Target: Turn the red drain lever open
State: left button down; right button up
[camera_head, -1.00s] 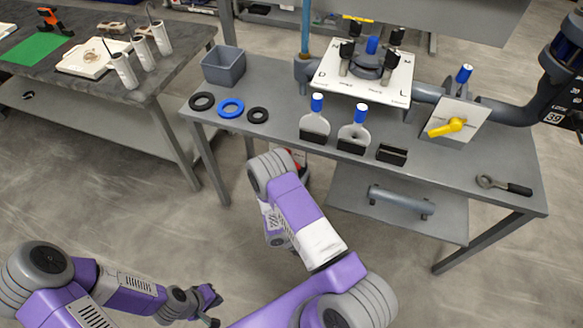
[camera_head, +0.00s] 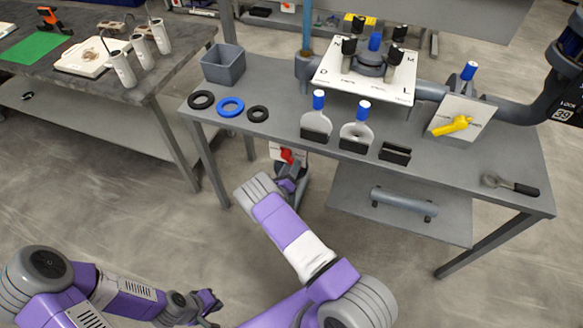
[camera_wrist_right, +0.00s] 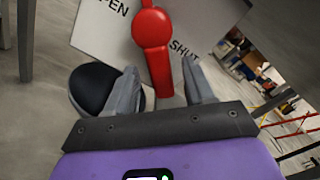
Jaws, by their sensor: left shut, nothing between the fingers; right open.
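The red drain lever (camera_head: 287,156) shows below the bench in the head view, on a pale plate. In the right wrist view the red lever (camera_wrist_right: 152,30) has its round hub at the top and its handle pointing down between my fingers. The plate (camera_wrist_right: 100,30) carries partly hidden lettering, "PEN" at left and "SHUT" near the handle. My right gripper (camera_wrist_right: 161,75) is open around the handle; contact with either finger cannot be told. In the head view my right gripper (camera_head: 289,184) is small, just below the lever. My left gripper (camera_head: 209,303) is shut and empty, low at left.
The bench (camera_head: 235,150) stands above the lever, with rings, paddles and a wrench on top. A grey pipe (camera_head: 403,203) lies on its lower shelf. A black rounded part (camera_wrist_right: 95,88) is beside the left finger in the wrist view. Floor at left is open.

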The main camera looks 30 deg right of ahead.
jog(key=shift+w+d, duration=0.4)
jog(key=shift+d, duration=0.1)
grip_shut()
